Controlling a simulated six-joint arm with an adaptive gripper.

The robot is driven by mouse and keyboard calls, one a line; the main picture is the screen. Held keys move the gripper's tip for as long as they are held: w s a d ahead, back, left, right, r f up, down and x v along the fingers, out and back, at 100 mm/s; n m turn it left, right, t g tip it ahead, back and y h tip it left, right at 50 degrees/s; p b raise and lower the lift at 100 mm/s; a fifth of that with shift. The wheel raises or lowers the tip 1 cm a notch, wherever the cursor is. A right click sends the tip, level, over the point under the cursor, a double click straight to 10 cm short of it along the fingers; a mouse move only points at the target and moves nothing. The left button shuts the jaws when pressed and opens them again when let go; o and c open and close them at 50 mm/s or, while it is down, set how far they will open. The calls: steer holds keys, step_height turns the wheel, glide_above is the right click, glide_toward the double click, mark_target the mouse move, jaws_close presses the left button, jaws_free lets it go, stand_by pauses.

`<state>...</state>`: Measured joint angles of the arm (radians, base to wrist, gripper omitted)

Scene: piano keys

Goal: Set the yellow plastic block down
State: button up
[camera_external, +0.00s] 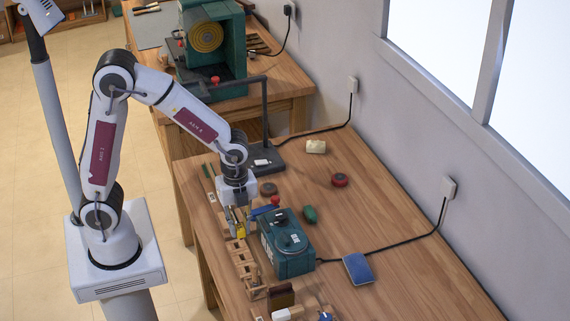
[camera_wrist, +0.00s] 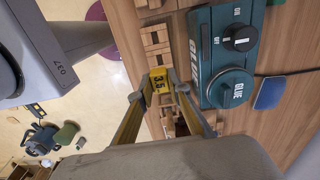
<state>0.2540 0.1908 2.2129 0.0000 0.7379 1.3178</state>
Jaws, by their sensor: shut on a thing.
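The yellow plastic block (camera_wrist: 161,80) has dark markings on its face. In the wrist view it sits between the two fingertips of my gripper (camera_wrist: 160,93), which is shut on it. In the external view my gripper (camera_external: 237,226) points down over the near left edge of the workbench, just left of the teal glue machine. There the block is hard to tell from the fingers. I cannot tell whether the block touches anything below.
The teal glue machine (camera_external: 287,243) stands close to the right of my gripper. A wooden slotted rack (camera_external: 243,259) runs along the bench edge. A blue pad (camera_external: 357,268), a green object (camera_external: 310,214) and a red-topped round object (camera_external: 340,180) lie farther right. The bench's right side is mostly clear.

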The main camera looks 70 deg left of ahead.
mark_target(240, 237)
steer(key=shift+f, duration=2.2)
steer(key=shift+f, duration=2.3)
steer(key=shift+f, duration=0.15)
steer(key=o, duration=0.9)
steer(key=shift+c, duration=0.2)
